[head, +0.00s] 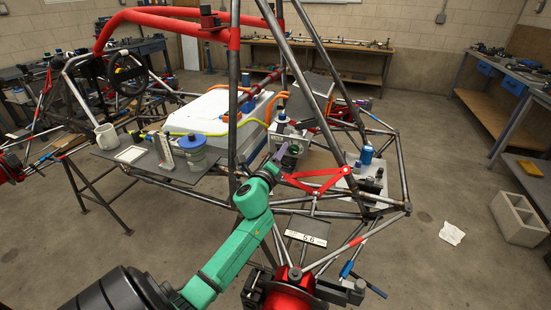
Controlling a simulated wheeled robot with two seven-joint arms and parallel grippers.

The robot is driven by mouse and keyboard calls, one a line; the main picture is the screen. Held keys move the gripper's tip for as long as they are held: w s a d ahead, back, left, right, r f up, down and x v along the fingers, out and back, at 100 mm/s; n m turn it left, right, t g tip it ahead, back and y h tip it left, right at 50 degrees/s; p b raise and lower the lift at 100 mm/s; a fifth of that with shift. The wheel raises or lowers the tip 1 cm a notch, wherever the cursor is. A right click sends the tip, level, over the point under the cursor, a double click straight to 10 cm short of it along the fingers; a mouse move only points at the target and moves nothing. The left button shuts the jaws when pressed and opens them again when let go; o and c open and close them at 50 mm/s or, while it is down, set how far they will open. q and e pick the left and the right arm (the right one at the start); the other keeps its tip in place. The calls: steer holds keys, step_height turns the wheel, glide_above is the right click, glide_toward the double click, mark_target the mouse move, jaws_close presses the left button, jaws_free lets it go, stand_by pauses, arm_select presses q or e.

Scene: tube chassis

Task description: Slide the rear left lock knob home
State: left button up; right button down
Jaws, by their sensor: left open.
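The tube chassis, with a dark upright tube (234,100) and red padded upper bars (160,22), fills the middle of the head view. My green left arm reaches up from the bottom. Its open gripper (281,158) is small in the picture, at the rear part of the frame beside a metal mechanical unit (292,150). I cannot pick out the rear left lock knob for certain; it is too small or hidden near the gripper. I cannot tell whether the fingers touch anything. My right gripper is not in view.
Red linkage bars (318,181) and frame tubes lie close right of the gripper. A side tray holds a white mug (106,137) and a blue-lidded jar (193,153). A blue bottle (367,154) stands on a plate at right. Open floor lies right, with a concrete block (519,217).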

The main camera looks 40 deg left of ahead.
arm_select(q)
steer(key=b+v, duration=0.2)
steer(key=v, duration=1.2)
steer(key=shift+s, duration=0.2)
steer(key=shift+d, duration=0.15)
